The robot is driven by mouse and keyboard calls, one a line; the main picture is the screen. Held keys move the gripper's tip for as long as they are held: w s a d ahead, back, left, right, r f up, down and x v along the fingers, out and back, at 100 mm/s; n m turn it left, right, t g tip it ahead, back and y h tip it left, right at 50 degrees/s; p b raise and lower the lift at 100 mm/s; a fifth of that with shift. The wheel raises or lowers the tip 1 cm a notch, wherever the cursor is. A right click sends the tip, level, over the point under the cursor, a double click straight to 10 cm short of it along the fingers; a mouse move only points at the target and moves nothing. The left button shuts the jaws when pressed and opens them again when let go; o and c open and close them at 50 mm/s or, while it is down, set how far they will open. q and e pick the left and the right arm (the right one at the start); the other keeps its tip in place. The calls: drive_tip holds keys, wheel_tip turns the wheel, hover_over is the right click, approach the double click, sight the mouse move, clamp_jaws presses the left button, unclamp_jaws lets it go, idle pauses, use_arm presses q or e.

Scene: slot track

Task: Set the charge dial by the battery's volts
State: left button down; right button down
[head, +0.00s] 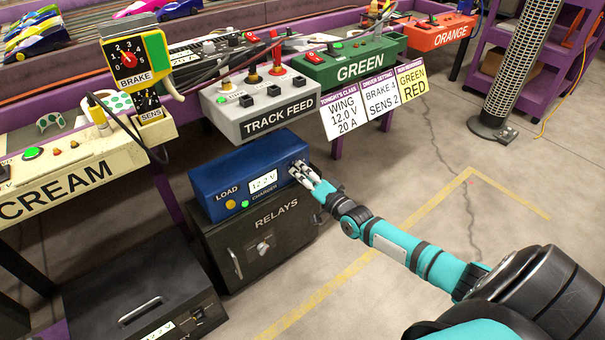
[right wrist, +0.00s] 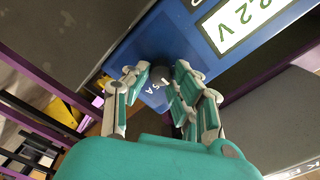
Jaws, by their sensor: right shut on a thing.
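The blue charger (head: 215,183) sits on the black relays cabinet (head: 225,250), below the track feed box. Its lit display (head: 263,181) appears to read 12.2 V; "2.2 V" shows in the right wrist view (right wrist: 235,18). A yellow button labelled LOAD (head: 230,204) is on its left front. My right gripper (head: 300,174) is at the right end of the charger's front, shut on the dark charge dial (right wrist: 161,74). The fingers hide most of the dial and its setting in the head view. My left gripper is not in view.
A dark case with a handle (head: 140,275) stands on the floor at lower left; its small display is hard to read. Cards (head: 345,115) hanging off the bench read WING 12.0 V 20 A, BRAKE 4 SENS 2 and GREEN RED.

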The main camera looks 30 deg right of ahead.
idle(0.3)
drive_tip(key=c, duration=1.1)
unclamp_jaws()
drive_tip(key=shift+s, duration=0.1)
drive_tip(key=s, duration=0.8)
drive_tip(key=s+d, duration=0.1)
drive_tip(key=s, duration=0.3)
drive_tip(key=shift+w+a, duration=0.1)
